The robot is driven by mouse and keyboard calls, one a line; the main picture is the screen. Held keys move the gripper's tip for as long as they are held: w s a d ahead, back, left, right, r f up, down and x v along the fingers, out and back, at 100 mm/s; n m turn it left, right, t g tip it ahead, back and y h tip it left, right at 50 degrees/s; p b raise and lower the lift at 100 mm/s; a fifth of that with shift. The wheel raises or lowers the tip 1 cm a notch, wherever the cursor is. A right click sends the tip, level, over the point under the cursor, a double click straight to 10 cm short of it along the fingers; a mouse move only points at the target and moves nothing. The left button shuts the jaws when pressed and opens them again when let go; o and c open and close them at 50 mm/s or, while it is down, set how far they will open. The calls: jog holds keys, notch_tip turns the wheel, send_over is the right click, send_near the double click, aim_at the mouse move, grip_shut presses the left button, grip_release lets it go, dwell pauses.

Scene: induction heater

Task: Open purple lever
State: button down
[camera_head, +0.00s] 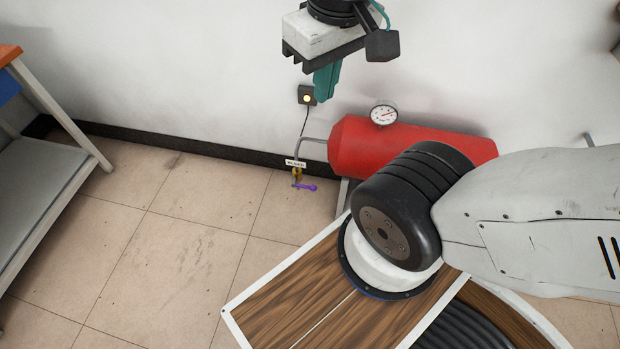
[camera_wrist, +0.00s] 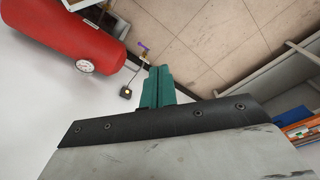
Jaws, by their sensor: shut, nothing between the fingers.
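The purple lever (camera_head: 306,187) is a small handle on a brass valve (camera_head: 297,174), low in front of the wall at the left end of the red tank (camera_head: 400,148). It lies roughly level and points to the right in the head view. In the wrist view the lever (camera_wrist: 143,46) shows small, beyond my fingertips and a little to their left. My gripper (camera_head: 322,98) has teal fingers pointing down, shut and empty, above the lever and apart from it. The gripper also shows in the wrist view (camera_wrist: 160,70).
A pressure gauge (camera_head: 383,115) sits on top of the tank. A small black wall box with a yellow button (camera_head: 307,97) is behind my fingertips. A bent pipe and a white label (camera_head: 296,163) are by the valve. A metal-framed bench (camera_head: 50,185) stands left. The floor between is clear.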

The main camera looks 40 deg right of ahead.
jog(key=shift+w, duration=0.1)
jog(key=w+d+f+m+y, duration=0.1)
jog(key=w+d+f+m, duration=0.2)
jog(key=w+f, duration=1)
jog(key=w+d+f+m, duration=0.25)
jog(key=w+f, duration=0.65)
jog(key=w, duration=0.8)
jog(key=w+d+f+m+h, duration=0.1)
jog(key=d+f, duration=0.2)
jog(key=f, duration=0.6)
jog(key=w+d+f+m, duration=0.1)
jog(key=d+f+m, duration=0.15)
jog(key=f, duration=0.75)
jog(key=s+d+f+h, duration=0.1)
jog(key=s+d+f, duration=0.1)
jog(key=f, duration=0.7)
jog(key=s+d+f+m, duration=0.1)
jog(key=s+d+f, duration=0.2)
jog(key=f, duration=0.7)
jog(key=shift+s+d+h, duration=0.3)
jog(key=shift+d+h, duration=0.1)
jog(key=shift+d, duration=0.1)
jog(key=shift+f, duration=0.1)
